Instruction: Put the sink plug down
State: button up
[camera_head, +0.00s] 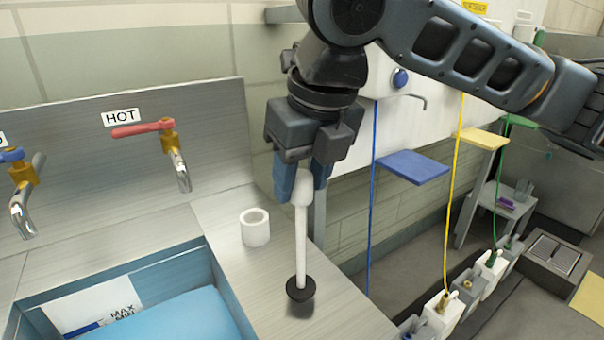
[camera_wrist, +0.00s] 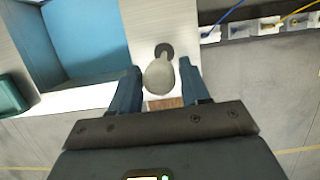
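The sink plug (camera_head: 301,245) has a white rod with a rounded white top and a round black base. It is upright over the metal counter to the right of the basin. A dark shadow lies just below its base, which looks slightly clear of the counter, though contact is hard to judge.
A white hollow cylinder (camera_head: 255,228) stands on the counter (camera_head: 340,305), left of the plug. The basin with blue water (camera_head: 165,318) is further left. Taps stand behind, including the red-handled hot tap (camera_head: 145,128). The counter's right edge drops to the floor.

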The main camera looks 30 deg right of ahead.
jog(key=shift+o, duration=1.1)
jog(key=v, duration=1.2)
jog(key=shift+r, duration=0.2)
